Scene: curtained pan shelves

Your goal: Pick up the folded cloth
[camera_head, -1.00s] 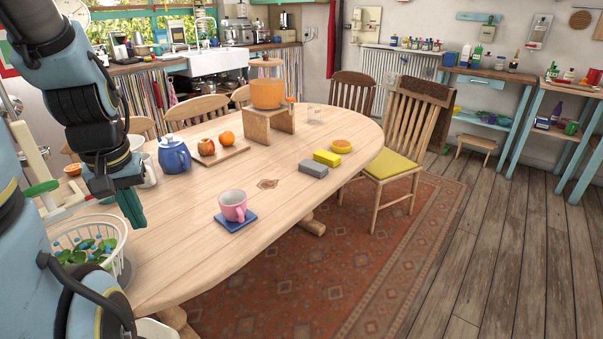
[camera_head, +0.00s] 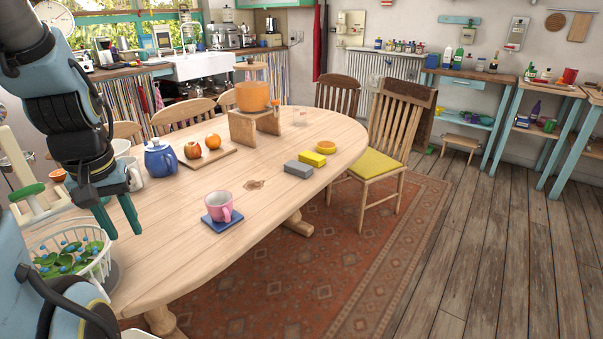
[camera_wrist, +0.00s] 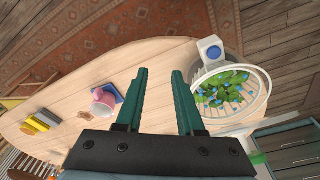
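My gripper (camera_head: 122,208) is open and empty above the near left part of the table; its two teal fingers (camera_wrist: 159,80) stand apart in the wrist view. I cannot make out for sure which thing is the folded cloth. A flat blue square (camera_head: 222,222) lies on the table under a pink cup (camera_head: 219,205); it could be cloth or a coaster. A brown cover (camera_head: 408,88) hangs over the top of the right chair. The gripper is apart from both, to the left of the cup in the head view.
A white basket (camera_head: 98,262) of green and blue things stands close by the gripper. A blue teapot (camera_head: 160,160), a fruit board (camera_head: 222,156), a wooden stand (camera_head: 240,128) with an orange pot, and grey (camera_head: 298,169) and yellow (camera_head: 312,158) blocks are on the table. The right floor is clear.

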